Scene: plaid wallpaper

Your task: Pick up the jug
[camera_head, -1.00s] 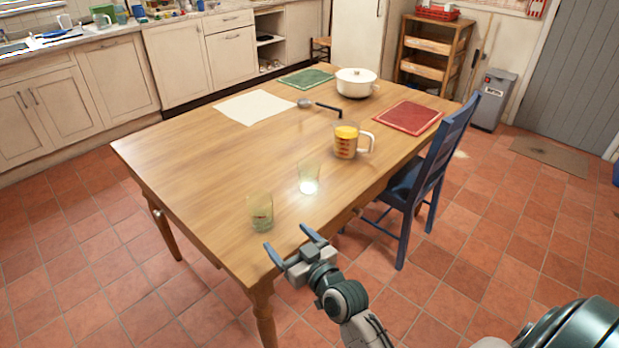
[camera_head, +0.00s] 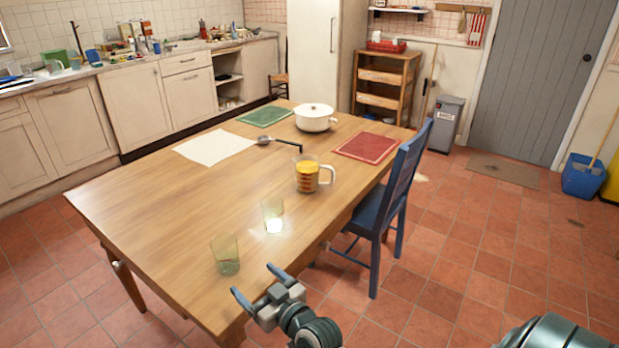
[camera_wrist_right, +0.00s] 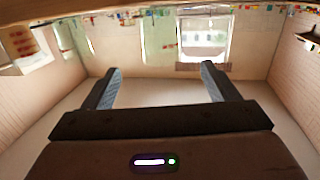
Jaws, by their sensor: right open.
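The jug (camera_head: 307,175) is a clear measuring jug with orange contents and a handle on its right side. It stands upright on the wooden table (camera_head: 160,215), near the table's right edge. My right gripper (camera_head: 258,283) is at the table's near corner, in front of the glasses and well short of the jug. Its two fingers are spread apart with nothing between them. The right wrist view also shows the open fingers (camera_wrist_right: 160,85), with no jug between them. My left gripper is not in view.
Two glasses, a greenish one (camera_head: 226,255) and a clear one (camera_head: 272,214), stand between my right gripper and the jug. A ladle (camera_head: 267,140), a white pot (camera_head: 314,117) and a red mat (camera_head: 366,147) lie beyond. A blue chair (camera_head: 390,200) stands at the right edge.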

